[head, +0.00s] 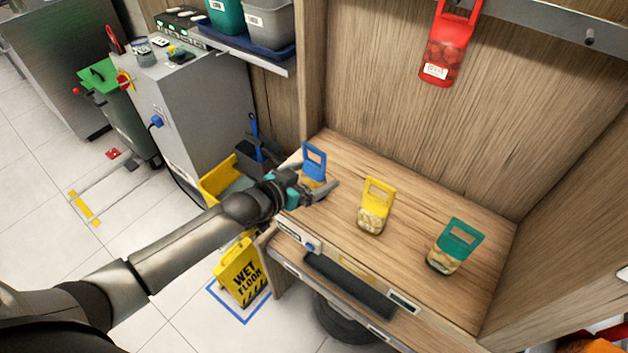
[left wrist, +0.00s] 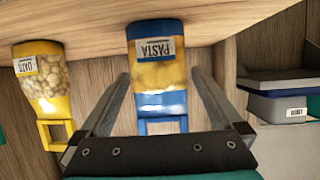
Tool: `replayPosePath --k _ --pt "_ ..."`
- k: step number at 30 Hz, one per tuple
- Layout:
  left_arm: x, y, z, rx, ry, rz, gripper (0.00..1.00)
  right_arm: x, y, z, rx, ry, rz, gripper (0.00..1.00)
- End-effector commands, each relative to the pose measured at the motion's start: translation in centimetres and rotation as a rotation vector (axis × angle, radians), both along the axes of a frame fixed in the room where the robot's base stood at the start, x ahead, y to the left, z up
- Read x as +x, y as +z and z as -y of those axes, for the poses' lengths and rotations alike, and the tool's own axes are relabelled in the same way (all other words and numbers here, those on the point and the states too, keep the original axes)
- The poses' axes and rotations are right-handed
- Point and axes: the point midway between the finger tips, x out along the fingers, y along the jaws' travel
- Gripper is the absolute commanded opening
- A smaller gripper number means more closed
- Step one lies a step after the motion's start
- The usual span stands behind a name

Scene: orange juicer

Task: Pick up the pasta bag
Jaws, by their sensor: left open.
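The pasta bag (head: 314,153) is a blue-topped pack standing at the back left of the wooden counter. In the left wrist view the pasta bag (left wrist: 160,72) shows its "PASTA" label and blue handle, upside down in the picture. My left gripper (head: 329,191) is at the bag, hiding part of its lower body in the head view. In the left wrist view my left gripper (left wrist: 161,76) is open, with one finger on each side of the bag and gaps visible beside it. My right gripper is not in view.
A yellow-topped bag (head: 376,203), labelled oats in the left wrist view (left wrist: 43,85), and a green-topped bag (head: 456,247) stand to the right on the counter (head: 410,205). A red bag (head: 446,42) hangs above. A wet floor sign (head: 243,272) stands below.

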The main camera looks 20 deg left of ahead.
Motion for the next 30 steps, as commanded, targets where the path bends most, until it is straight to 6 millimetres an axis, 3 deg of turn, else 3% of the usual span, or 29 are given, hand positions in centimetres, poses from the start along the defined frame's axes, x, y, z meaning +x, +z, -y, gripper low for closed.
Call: replayPosePath --k 6,16,30 --pt "2.2 -1.0 1.0 0.0 0.0 0.001 1.0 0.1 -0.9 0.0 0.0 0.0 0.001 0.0" --pt "2.5 -1.1 1.1 0.0 0.0 0.001 1.0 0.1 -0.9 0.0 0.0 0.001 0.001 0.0" --pt "2.5 -1.1 1.1 0.0 0.0 0.0 0.47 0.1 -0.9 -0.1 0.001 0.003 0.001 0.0"
